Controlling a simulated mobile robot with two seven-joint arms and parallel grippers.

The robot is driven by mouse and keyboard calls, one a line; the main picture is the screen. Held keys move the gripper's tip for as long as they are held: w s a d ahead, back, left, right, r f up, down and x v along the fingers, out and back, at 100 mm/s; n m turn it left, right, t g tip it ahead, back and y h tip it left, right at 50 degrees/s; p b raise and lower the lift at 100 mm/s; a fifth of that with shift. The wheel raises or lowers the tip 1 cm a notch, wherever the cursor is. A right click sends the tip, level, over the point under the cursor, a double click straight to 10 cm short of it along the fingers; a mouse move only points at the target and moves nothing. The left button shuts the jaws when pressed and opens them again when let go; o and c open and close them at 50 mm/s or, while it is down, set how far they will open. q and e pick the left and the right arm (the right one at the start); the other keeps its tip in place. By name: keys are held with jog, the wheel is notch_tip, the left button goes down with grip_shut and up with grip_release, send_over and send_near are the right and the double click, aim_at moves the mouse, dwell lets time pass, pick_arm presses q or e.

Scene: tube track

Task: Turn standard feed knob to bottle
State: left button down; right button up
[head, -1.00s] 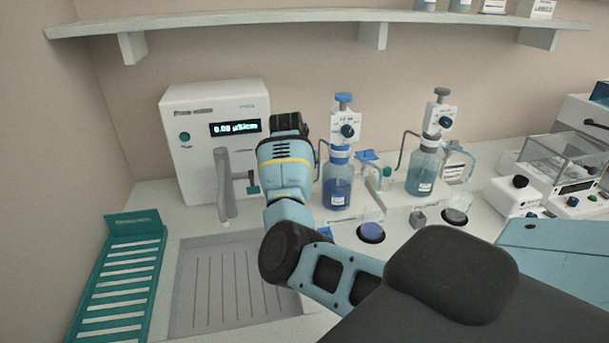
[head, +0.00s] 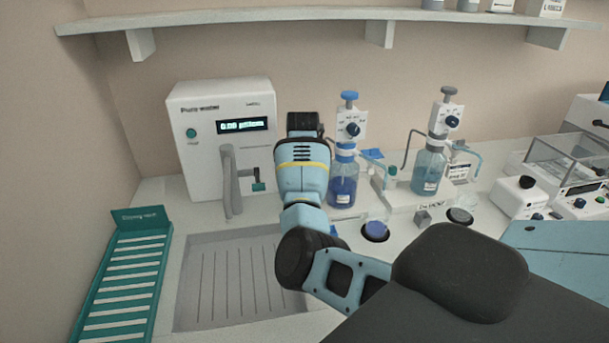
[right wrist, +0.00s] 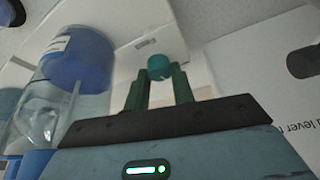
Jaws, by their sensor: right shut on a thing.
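A small round teal knob (right wrist: 158,67) sits in front of a pale panel in the right wrist view. My right gripper (right wrist: 159,82) has its two dark green fingers shut on this knob, one on each side. In the head view my right arm's wrist covers the fingers and the knob, between the water unit and the blue-topped bottle (head: 343,188). That bottle holds blue liquid; a bottle also looms close at the left in the right wrist view (right wrist: 75,62). I cannot read any mark showing which way the knob points. My left gripper is not in view.
A white pure water unit (head: 186,160) with a lit display stands at the left. A grey-topped bottle (head: 428,172) stands to the right. A grey drain tray (head: 215,285) and a teal rack (head: 130,270) lie in front. A shelf (head: 300,18) runs above.

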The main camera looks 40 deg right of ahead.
jog(key=o, duration=1)
jog(key=shift+r, duration=0.1)
jog(key=shift+v, duration=3.85)
